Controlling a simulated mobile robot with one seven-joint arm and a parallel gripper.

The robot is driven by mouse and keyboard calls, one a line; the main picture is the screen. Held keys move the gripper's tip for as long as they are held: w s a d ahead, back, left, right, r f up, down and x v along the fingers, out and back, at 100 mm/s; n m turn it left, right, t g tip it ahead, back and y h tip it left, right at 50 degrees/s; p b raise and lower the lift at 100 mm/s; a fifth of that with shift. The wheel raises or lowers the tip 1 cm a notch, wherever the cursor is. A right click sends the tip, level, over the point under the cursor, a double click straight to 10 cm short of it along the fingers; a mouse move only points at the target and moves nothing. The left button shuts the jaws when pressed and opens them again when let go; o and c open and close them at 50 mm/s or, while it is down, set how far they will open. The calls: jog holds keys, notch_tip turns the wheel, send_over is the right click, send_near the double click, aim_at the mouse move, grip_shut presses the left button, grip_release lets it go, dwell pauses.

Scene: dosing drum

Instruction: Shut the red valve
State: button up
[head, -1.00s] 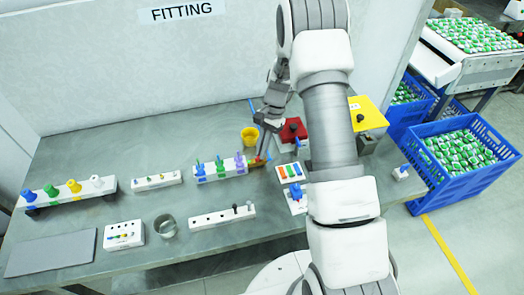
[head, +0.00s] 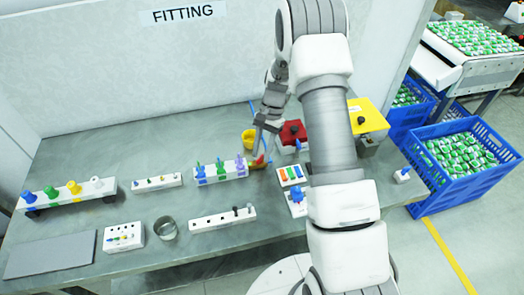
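A small red piece (head: 258,161), which looks like the red valve, is on the bench near the right end of the rack with green, blue and purple pegs. My gripper (head: 262,151) points down just above it, with its fingers apart. One finger is at its left and the other at its right. The fingers partly cover the piece, so I cannot tell whether they touch it or how its handle is turned.
A yellow cup (head: 249,136) and a red box with a black knob (head: 293,131) stand behind my gripper. A white block with coloured strips (head: 291,174) lies to its right. A rail with blue, green, yellow and white knobs (head: 82,196) is far left.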

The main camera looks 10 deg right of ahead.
jog(key=v, duration=1.7)
jog(key=shift+r, duration=0.2)
jog(key=s+a+r+t+h+p, duration=0.1)
jog(key=s+a+t+h+p, duration=0.2)
jog(key=s+a, duration=0.25)
notch_tip(320, 180, down, 17)
jog(key=shift+f, duration=0.15)
dwell(0.3)
grip_shut()
